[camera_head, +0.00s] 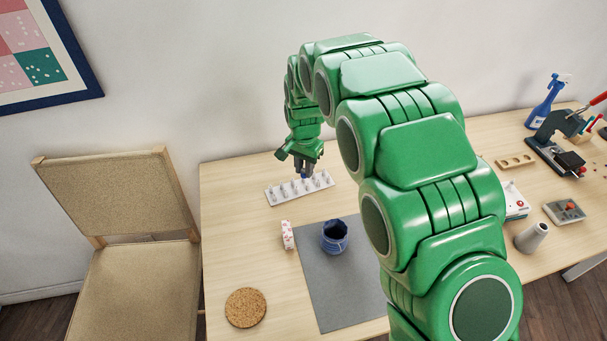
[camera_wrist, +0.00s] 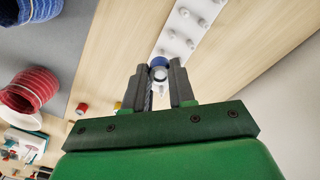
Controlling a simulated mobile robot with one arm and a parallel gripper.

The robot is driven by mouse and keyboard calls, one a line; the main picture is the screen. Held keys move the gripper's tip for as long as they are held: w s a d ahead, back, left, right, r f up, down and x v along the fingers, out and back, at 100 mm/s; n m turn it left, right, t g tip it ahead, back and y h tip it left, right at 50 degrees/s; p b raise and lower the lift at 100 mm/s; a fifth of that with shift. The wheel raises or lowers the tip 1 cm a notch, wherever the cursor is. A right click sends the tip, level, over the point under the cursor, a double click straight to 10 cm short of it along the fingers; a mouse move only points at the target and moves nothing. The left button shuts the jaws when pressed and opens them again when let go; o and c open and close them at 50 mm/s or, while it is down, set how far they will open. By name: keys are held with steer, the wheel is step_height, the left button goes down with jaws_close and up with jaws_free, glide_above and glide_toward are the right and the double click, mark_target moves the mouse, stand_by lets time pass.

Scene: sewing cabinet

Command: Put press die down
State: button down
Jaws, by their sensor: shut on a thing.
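My gripper (camera_head: 304,168) hangs over the white pegged rack (camera_head: 285,193) at the back left of the table. In the wrist view my gripper (camera_wrist: 160,76) has its two grey fingers closed around a small round press die (camera_wrist: 158,62) with a blue rim and a pale middle. The rack (camera_wrist: 181,22) lies just beyond the fingertips, with several pale pegs in a row. In the head view the die is mostly hidden by the fingers. I cannot tell whether it touches the rack.
A blue jar (camera_head: 334,238) stands on the grey mat (camera_head: 335,295), with a patterned roll (camera_head: 287,235) beside it. A cork disc (camera_head: 246,307) lies front left. A red jar (camera_wrist: 32,88) shows in the wrist view. A press (camera_head: 562,140) and spray bottle (camera_head: 543,108) stand right.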

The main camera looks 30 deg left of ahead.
mark_target(303, 175)
steer(key=shift+w+a+f, duration=0.2)
steer(key=shift+f, duration=0.3)
steer(key=shift+w+a+f, duration=0.2)
steer(key=shift+f, duration=1.5)
steer(key=shift+f, duration=0.3)
steer(key=c, duration=0.9)
jaws_free()
steer(key=shift+c, duration=0.2)
steer(key=shift+r, duration=0.1)
step_height(303, 175, up, 12)
steer(key=shift+r, duration=0.2)
